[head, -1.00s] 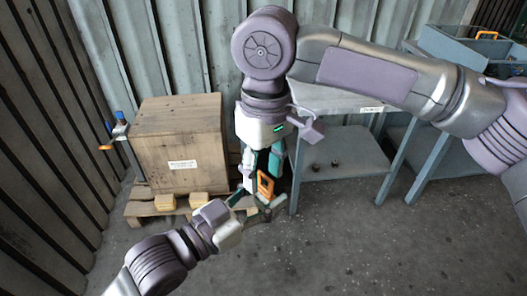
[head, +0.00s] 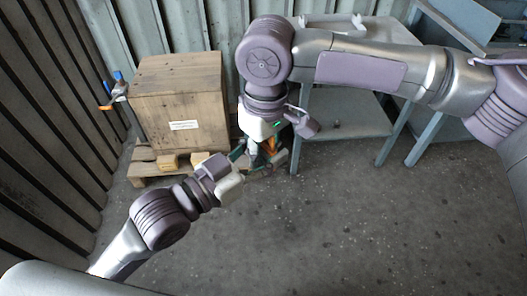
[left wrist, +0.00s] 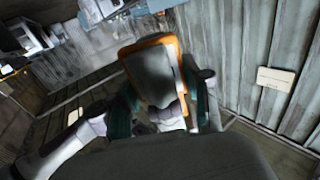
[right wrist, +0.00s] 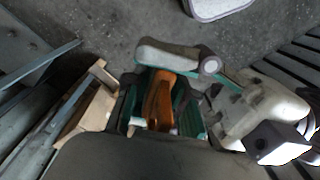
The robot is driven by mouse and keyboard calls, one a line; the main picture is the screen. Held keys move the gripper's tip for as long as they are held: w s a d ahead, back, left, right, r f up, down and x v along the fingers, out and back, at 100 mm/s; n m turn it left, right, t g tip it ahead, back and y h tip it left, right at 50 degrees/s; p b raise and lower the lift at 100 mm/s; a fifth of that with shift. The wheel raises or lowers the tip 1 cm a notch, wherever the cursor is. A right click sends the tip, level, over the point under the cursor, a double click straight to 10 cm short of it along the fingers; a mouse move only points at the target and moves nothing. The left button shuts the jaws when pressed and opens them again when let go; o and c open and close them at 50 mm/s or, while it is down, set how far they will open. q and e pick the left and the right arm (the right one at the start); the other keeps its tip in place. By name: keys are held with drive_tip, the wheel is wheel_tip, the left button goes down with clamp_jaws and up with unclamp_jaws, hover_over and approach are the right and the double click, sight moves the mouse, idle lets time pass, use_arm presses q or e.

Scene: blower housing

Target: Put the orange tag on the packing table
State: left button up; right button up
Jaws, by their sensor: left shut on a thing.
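The orange tag (head: 268,146) is mostly hidden between my two grippers in the head view. My left gripper (head: 268,163), on the arm from the lower left, is shut on it. In the left wrist view the tag (left wrist: 152,42) shows an orange rim around a dark grey face, between green-padded fingers. My right gripper (head: 267,152) hangs down from the right arm, its fingers apart on either side of the tag. The right wrist view shows the orange tag (right wrist: 160,100) between them. A grey table (head: 385,30) with a lower shelf stands behind; no readable label marks it as the packing table.
A wooden crate (head: 180,100) stands on a pallet (head: 143,168) at the left, with a blue and orange clamp-like tool (head: 118,85) beside it. A blue-grey bench (head: 450,30) is at the right. The concrete floor (head: 370,220) in front is clear.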

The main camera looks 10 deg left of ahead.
clamp_jaws()
use_arm(q)
drive_tip(key=o, duration=1.2)
